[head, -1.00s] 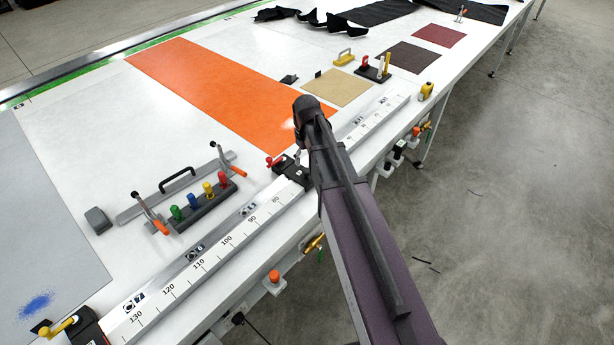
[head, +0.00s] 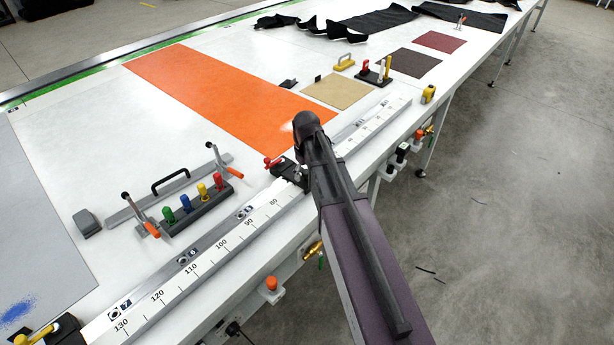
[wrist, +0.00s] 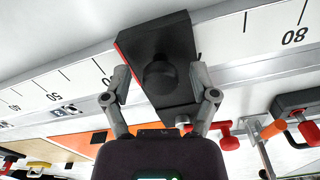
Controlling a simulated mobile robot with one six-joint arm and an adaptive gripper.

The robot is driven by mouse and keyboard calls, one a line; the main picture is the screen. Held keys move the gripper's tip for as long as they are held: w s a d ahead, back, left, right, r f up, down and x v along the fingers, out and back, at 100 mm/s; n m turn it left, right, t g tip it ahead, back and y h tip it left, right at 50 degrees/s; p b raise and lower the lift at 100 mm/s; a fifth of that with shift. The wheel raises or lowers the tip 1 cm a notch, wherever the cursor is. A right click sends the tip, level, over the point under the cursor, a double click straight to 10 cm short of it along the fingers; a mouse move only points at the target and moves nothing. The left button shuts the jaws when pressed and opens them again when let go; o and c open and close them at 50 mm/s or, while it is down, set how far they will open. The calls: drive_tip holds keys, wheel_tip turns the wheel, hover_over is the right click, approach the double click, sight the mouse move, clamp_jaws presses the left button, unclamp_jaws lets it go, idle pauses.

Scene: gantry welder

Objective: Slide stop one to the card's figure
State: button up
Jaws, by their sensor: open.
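A black stop block (wrist: 158,50) with a red edge and a round dark knob sits on the white scale rail (wrist: 75,82). My gripper (wrist: 160,75) is open in the wrist view, one finger on each side of the knob. I cannot tell whether the fingers touch it. In the head view a black stop with a red handle (head: 290,172) sits on the rail beyond the 80 mark, partly hidden by my arm. Another stop with a yellow handle (head: 62,330) is at the lower left, beyond 130. No card with a readable figure shows.
A rack of coloured knobs (head: 200,205) and a clamp bar with orange-tipped levers (head: 150,205) lie left of the rail. An orange sheet (head: 220,90) and a tan sheet (head: 338,92) lie behind. Coloured fittings (head: 271,284) line the table's front edge.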

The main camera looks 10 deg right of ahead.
idle(0.3)
clamp_jaws()
drive_tip(key=shift+d, duration=0.15)
drive_tip(key=shift+w, duration=0.1)
